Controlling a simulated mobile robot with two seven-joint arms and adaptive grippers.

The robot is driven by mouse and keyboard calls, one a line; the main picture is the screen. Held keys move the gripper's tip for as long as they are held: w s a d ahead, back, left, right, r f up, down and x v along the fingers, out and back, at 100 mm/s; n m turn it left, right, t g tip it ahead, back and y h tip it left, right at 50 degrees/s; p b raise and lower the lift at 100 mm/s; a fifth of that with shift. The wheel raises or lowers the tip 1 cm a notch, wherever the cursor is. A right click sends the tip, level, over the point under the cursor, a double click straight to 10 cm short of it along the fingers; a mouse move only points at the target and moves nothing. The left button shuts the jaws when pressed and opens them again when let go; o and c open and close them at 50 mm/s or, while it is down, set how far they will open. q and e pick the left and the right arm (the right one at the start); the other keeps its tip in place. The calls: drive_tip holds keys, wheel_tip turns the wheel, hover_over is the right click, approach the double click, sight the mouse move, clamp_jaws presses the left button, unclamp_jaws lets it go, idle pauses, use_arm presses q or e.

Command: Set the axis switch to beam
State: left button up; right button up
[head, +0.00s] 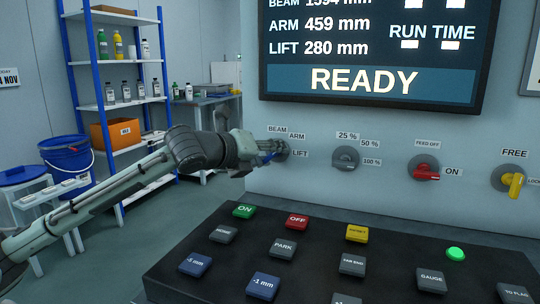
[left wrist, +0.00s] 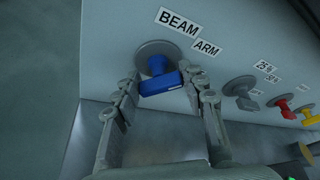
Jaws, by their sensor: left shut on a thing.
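The axis switch has a blue handle on a round grey dial on the panel wall; the blue handle (left wrist: 160,82) shows in the left wrist view. In the head view its dial (head: 282,150) is partly hidden behind my left gripper (head: 264,153). The labels BEAM (head: 277,129), ARM (head: 297,136) and LIFT (head: 300,153) stand around the dial. In the left wrist view my left gripper (left wrist: 161,88) has a finger on each side of the blue handle and is shut on it. I cannot tell which label the handle points to. My right gripper is not in view.
To the right on the wall are a grey knob (head: 346,158), a red knob (head: 425,172) and a yellow knob (head: 514,184). A screen (head: 370,45) reading READY hangs above. A black button console (head: 330,262) stands below. A shelf (head: 125,105) stands at the left.

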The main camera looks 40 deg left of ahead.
use_arm(q)
drive_tip(key=shift+f, duration=0.1)
drive_tip(key=shift+n+h+b, duration=0.3)
drive_tip(key=shift+n, duration=0.2)
drive_tip(key=shift+f+t, duration=0.1)
drive_tip(key=shift+t, duration=0.2)
drive_tip(key=shift+n+t+h+b, duration=0.4)
drive_tip(key=shift+n+b, duration=0.05)
drive_tip(key=shift+n, duration=0.75)
drive_tip(key=shift+n+h, duration=0.3)
drive_tip(key=shift+n, duration=0.4)
drive_tip(key=shift+a+n+t, duration=0.1)
drive_tip(key=shift+n+t, duration=0.5)
drive_tip(key=shift+n, duration=0.3)
drive_tip(key=shift+n+t+h, duration=0.3)
drive_tip(key=shift+n+t, duration=0.1)
drive_tip(key=shift+n, duration=0.5)
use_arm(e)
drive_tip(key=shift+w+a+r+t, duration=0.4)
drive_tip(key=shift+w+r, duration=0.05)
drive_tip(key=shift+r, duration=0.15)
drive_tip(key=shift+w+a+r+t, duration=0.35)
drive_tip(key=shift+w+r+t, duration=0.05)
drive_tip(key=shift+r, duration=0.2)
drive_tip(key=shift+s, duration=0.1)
use_arm(q)
drive_tip(key=o, duration=1.2)
drive_tip(key=shift+c, duration=0.2)
